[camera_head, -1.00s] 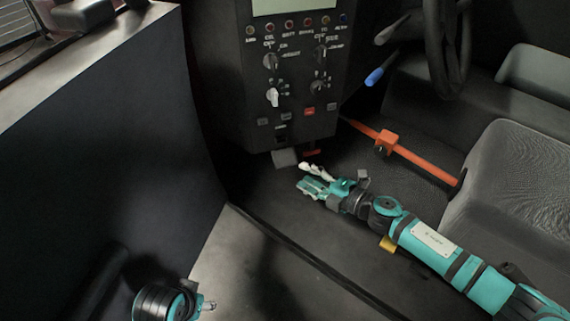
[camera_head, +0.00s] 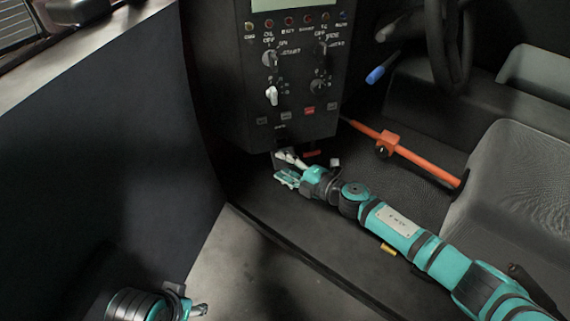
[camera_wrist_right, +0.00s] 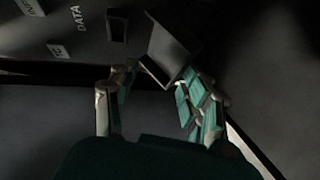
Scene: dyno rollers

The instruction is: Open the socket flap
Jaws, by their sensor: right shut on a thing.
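The socket flap shows in the right wrist view as a dark grey box-like piece (camera_wrist_right: 172,45) at the lower edge of the panel. My right gripper (camera_head: 284,168) is at the bottom of the black control panel (camera_head: 290,85). In the wrist view its fingers (camera_wrist_right: 152,78) are on either side of the flap's near end, shut on it. In the head view the flap is mostly hidden behind the fingers. My left gripper (camera_head: 196,307) is low at the left, far from the panel, and its fingers are too small to read.
An orange lever bar (camera_head: 430,162) with a block runs right of the panel towards a grey seat (camera_head: 520,190). A steering wheel (camera_head: 450,45) and a blue-tipped lever (camera_head: 376,75) are above. A dark side wall (camera_head: 110,140) stands left.

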